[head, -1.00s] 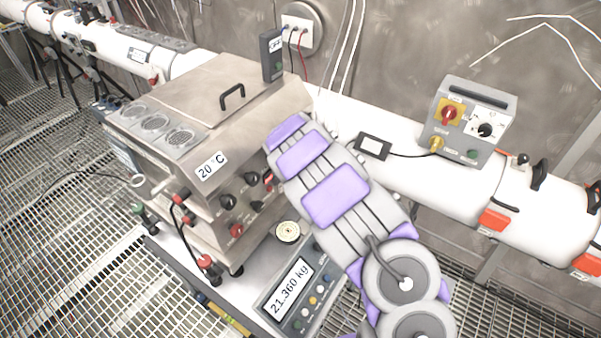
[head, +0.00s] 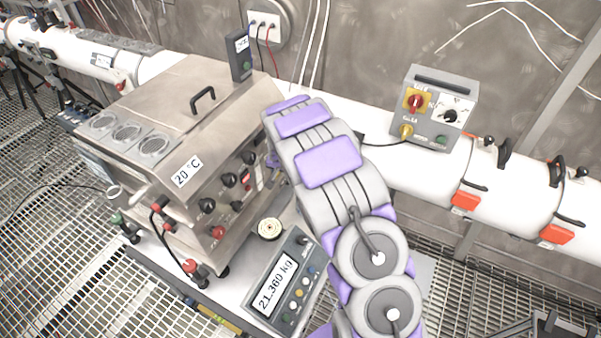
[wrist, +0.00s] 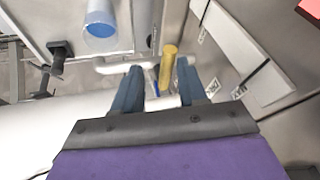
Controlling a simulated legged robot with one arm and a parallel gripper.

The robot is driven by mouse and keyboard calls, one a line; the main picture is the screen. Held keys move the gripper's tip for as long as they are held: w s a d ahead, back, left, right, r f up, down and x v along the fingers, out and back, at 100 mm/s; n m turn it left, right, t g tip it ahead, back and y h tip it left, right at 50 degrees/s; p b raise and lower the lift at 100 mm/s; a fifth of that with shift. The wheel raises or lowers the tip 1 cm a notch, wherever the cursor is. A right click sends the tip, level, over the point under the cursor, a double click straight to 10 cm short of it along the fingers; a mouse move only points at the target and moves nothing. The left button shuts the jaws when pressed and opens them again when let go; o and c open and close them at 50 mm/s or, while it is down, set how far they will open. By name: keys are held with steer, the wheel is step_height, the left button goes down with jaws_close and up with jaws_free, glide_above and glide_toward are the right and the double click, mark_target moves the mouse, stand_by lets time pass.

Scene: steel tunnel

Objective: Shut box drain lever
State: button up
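The steel box (head: 160,110) with a "20 °C" label stands on a white bench at the left of the head view. Black-and-red levers sit at its lower left, one on the box's side (head: 160,215) and one on the bench (head: 191,268). I cannot tell which part is the drain lever. My gripper is hidden behind my grey and purple arm in the head view. In the wrist view my gripper (wrist: 160,82) is open, its two blue-grey fingers apart. A brass-coloured rod (wrist: 168,65) shows between and beyond the fingers; I see no clear contact.
A scale (head: 283,285) reading 21.360 kg stands in front of the box. A white pipe (head: 400,165) runs behind my arm, with a grey control box (head: 438,110) on it. In the wrist view, a black knob (wrist: 60,55) and a blue-ended cylinder (wrist: 100,22) are at upper left.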

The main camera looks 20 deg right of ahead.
steer(key=d+n+g+y+b, duration=0.1)
steer(key=n+b, duration=0.3)
steer(key=w+d+n+g+y+b, duration=0.1)
steer(key=d+n+y+b, duration=0.1)
steer(key=n+b, duration=0.3)
steer(key=d+n+g+y+b, duration=0.1)
steer(key=d+n+b, duration=0.1)
steer(key=n+b, duration=0.3)
steer(key=shift+w+d+f+y, duration=0.1)
steer(key=shift+w+y, duration=0.05)
steer(key=shift+y, duration=0.25)
steer(key=w+p+v, duration=0.1)
steer(key=p+v, duration=0.2)
steer(key=v, duration=1.4)
steer(key=s+a+r+m+g, duration=0.1)
steer(key=s+a, duration=0.4)
steer(key=s, duration=0.5)
steer(key=s+a+r+m+g+h, duration=0.1)
steer(key=s+a+r+m, duration=0.2)
steer(key=s+a, duration=0.3)
steer(key=shift+s+a+r+h, duration=0.3)
steer(key=shift+s+r, duration=0.45)
steer(key=shift+s, duration=1.35)
